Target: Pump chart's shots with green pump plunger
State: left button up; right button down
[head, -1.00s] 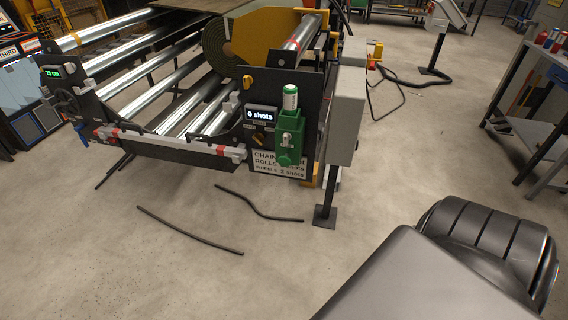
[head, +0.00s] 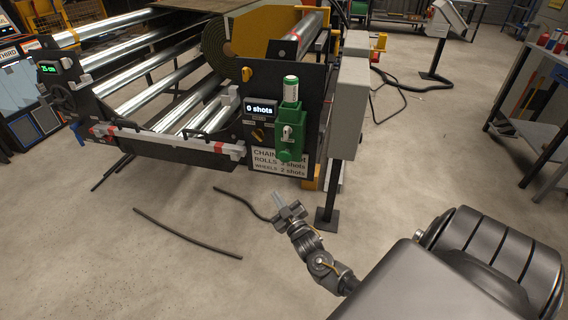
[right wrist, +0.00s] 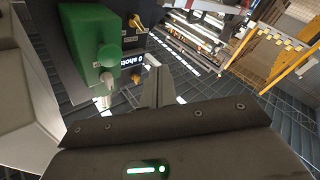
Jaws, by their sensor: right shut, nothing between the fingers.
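The green pump (head: 290,140) is mounted on the dark end plate of the turf machine, with a white-and-green cylinder (head: 291,88) upright on top. A round green knob (right wrist: 108,56) juts from the pump in the right wrist view. The display (head: 260,108) reads "0 shots". The chart (head: 268,164) below lists chain, rolls and wheels; wheels reads 2 shots, and the pump covers part of it. My right gripper (head: 279,197) is shut and empty, in front of and below the pump, apart from it. It also shows in the right wrist view (right wrist: 155,72). My left gripper is out of view.
A grey box on a post (head: 347,110) stands just right of the pump. A yellow knob (head: 258,134) sits left of it. A dark rod (head: 185,234) lies on the floor. A workbench (head: 535,130) is at the right. The floor in front is mostly clear.

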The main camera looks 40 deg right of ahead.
aim_at(279, 155)
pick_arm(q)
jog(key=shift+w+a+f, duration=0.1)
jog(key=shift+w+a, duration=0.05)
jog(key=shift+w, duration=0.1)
pick_arm(e)
jog(key=shift+t, duration=0.9)
jog(key=r, duration=0.5)
jog(key=shift+w+d+r, duration=0.2)
jog(key=shift+w+d, duration=0.1)
